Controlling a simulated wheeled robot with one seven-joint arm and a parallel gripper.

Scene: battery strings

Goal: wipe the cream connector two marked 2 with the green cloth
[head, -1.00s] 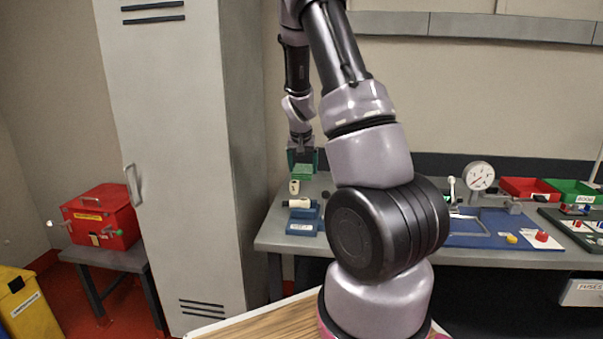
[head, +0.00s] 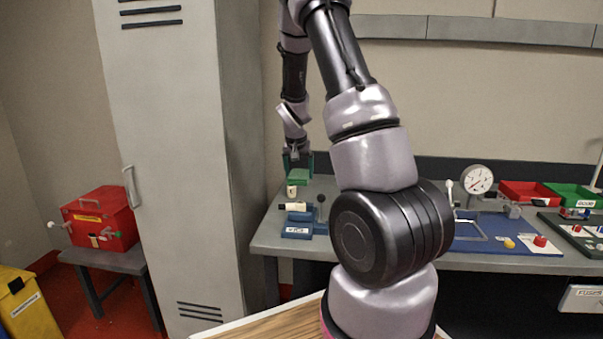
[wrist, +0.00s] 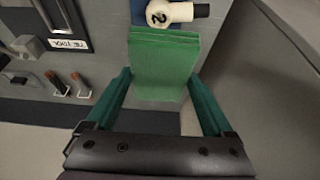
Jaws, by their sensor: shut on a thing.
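My gripper (wrist: 158,76) is shut on the green cloth (wrist: 165,62), a thick folded pad between its two green fingers. In the head view the cloth (head: 298,176) hangs below my gripper (head: 297,159), just behind and above an upright cream piece (head: 292,190). The cream connector marked 2 (wrist: 160,14) shows at the top edge of the wrist view, with a black tip at right, just beyond the cloth's far edge. A gap or contact there is hard to judge. A cream piece with a black left end (head: 293,207) lies on a blue stand (head: 298,230); the head view shows no readable 2.
A tall grey locker (head: 170,150) stands close to the left of the bench. A dark-knobbed lever (head: 320,203) rises beside the blue stand. A dial gauge (head: 476,179), red bin (head: 528,191) and green bin (head: 572,193) are farther right. My arm hides the bench's middle.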

